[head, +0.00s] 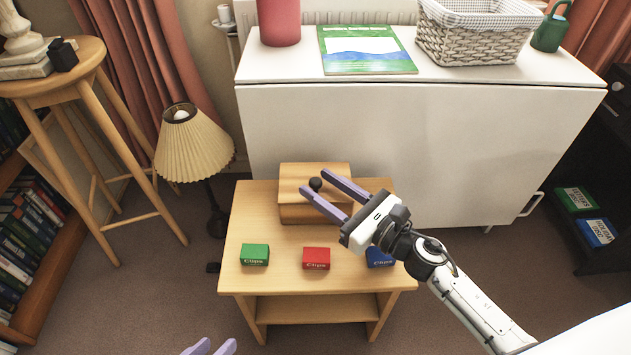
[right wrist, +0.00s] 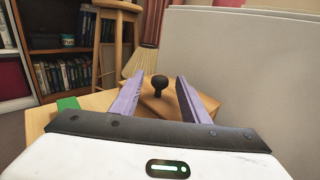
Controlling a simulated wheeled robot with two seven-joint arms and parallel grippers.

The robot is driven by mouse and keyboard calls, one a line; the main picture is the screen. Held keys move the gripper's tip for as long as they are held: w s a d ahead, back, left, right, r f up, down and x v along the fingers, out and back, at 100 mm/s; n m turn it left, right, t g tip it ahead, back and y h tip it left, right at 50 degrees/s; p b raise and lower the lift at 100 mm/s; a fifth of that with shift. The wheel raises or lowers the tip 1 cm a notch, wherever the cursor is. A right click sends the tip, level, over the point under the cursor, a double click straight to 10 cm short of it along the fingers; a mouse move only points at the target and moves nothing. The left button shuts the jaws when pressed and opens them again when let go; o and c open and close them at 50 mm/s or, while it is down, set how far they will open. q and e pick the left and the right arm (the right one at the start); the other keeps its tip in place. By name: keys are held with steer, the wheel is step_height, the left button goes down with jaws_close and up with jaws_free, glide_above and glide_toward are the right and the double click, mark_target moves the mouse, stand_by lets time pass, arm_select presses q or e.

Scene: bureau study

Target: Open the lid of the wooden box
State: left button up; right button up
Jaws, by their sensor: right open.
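The wooden box (head: 300,214) stands on the small wooden table, its lid (head: 297,172) closed on top. A dark round knob (head: 315,184) sticks up from the lid. My right gripper (head: 326,182) is open, its two purple fingers either side of the knob in the head view. In the right wrist view the knob (right wrist: 159,86) stands between the open fingers, near their tips, with the lid (right wrist: 160,106) below. I cannot tell whether a finger touches it.
Green (head: 254,255), red (head: 316,258) and blue (head: 379,257) clip boxes stand along the table's (head: 283,280) front. A white cabinet (head: 400,140) is close behind the table. A lamp (head: 193,145) and a wooden stool (head: 88,60) stand to the left.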

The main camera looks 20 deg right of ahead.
steer(key=shift+x, duration=1.15)
jaws_close()
